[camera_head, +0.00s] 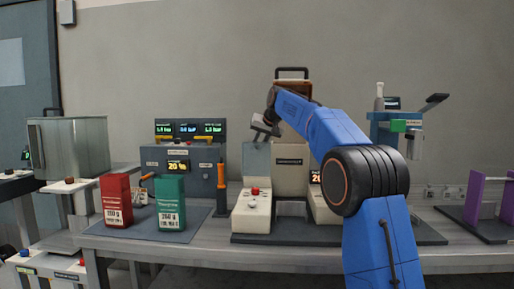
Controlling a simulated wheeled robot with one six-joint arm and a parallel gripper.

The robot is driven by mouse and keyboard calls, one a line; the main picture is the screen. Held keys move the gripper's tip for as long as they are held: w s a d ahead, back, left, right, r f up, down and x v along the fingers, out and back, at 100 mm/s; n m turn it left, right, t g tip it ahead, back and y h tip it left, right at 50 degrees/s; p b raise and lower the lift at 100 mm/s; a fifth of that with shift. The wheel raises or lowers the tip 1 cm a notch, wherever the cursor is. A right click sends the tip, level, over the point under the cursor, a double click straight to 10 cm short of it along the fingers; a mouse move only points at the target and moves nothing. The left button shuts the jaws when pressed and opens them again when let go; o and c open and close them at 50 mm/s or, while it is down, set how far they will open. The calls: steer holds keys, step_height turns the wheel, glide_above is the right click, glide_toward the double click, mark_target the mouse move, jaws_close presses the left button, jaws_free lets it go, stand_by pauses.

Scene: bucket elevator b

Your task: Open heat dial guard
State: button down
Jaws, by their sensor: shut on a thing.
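A beige machine (289,176) stands on a dark mat on the bench, near the middle of the view. On its left front is a pale block with a red knob (255,191) on top. A grey, see-through-looking panel, seemingly the heat dial guard (256,161), stands upright behind the red knob. My gripper (261,131) is at the panel's top edge and appears shut on it; its fingertips are small and the exact contact is hard to see. My blue arm hides the machine's right side and part of a display.
A red box (116,201) and a green box (170,203) stand on a mat to the left. Behind them is a grey console (185,160) with displays. An orange-handled tool (221,176) stands beside it. A blue stand (396,128) and a purple frame (476,202) are at right.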

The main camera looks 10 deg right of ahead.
steer(key=shift+w+d+f, duration=0.2)
steer(key=shift+w+f, duration=0.15)
steer(key=shift+f, duration=0.3)
steer(key=c, duration=1.8)
jaws_free()
steer(key=shift+f, duration=0.1)
steer(key=shift+o, duration=0.8)
steer(key=shift+w+d+f, duration=0.1)
steer(key=shift+w+d, duration=0.05)
steer(key=shift+w, duration=0.05)
steer(key=shift+s+r, duration=0.15)
steer(key=shift+r, duration=0.15)
steer(key=shift+r, duration=0.1)
